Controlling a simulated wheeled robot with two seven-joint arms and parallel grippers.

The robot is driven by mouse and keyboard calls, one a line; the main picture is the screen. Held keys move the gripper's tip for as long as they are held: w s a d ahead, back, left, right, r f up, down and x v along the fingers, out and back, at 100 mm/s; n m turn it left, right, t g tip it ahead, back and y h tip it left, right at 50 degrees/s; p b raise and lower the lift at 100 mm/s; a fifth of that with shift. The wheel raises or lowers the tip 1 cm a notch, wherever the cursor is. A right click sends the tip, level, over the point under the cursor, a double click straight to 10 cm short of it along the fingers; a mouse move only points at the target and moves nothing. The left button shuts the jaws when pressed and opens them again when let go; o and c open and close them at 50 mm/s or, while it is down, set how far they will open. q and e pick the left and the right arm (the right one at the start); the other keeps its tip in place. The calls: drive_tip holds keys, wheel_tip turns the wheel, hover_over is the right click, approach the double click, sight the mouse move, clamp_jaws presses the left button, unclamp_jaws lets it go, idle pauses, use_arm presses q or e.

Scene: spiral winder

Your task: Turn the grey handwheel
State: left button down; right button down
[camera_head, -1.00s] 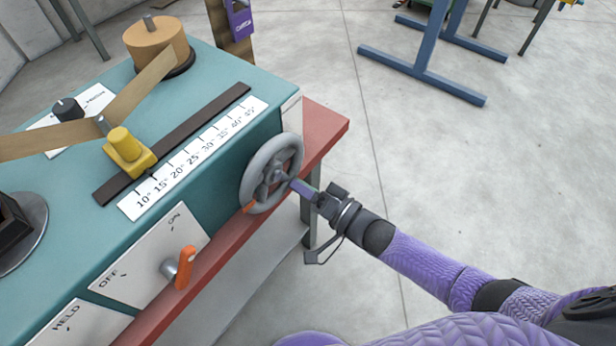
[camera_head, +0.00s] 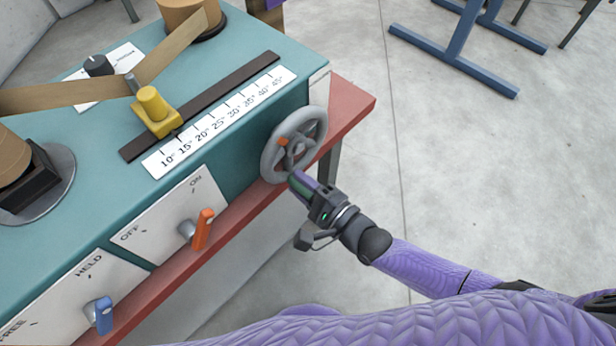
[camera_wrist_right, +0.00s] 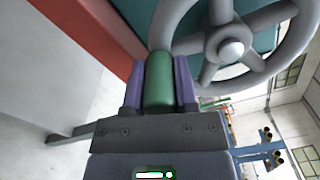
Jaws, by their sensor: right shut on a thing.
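The grey handwheel (camera_head: 318,131) is mounted on the front of the teal machine (camera_head: 236,150), near its right end. An orange mark (camera_head: 282,141) shows by its hub. In the right wrist view the handwheel (camera_wrist_right: 231,50) fills the top right, with hub and spokes visible. My right gripper (camera_head: 299,181) is at the wheel's lower edge. In the wrist view its two purple fingers (camera_wrist_right: 159,80) are shut on the wheel's green handle (camera_wrist_right: 158,86), one on each side. My left gripper is not in view.
A red ledge (camera_head: 345,101) runs along the machine's front below the wheel. An orange lever (camera_head: 203,229) and a blue lever (camera_head: 104,315) stick out to the left. A yellow slider (camera_head: 155,112) stands by the angle scale (camera_head: 222,118). Floor to the right is open before a blue stand (camera_head: 455,48).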

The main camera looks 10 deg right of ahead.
drive_tip(key=shift+s+a+r+m, duration=0.25)
drive_tip(key=shift+s+a+m, duration=0.2)
drive_tip(key=shift+m, duration=0.55)
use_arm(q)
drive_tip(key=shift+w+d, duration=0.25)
use_arm(e)
drive_tip(key=shift+s+a+r+m, duration=0.15)
drive_tip(key=shift+a+r+m, duration=0.1)
drive_tip(key=shift+m, duration=0.45)
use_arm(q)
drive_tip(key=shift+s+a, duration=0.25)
use_arm(e)
drive_tip(key=shift+c, duration=1.9)
unclamp_jaws()
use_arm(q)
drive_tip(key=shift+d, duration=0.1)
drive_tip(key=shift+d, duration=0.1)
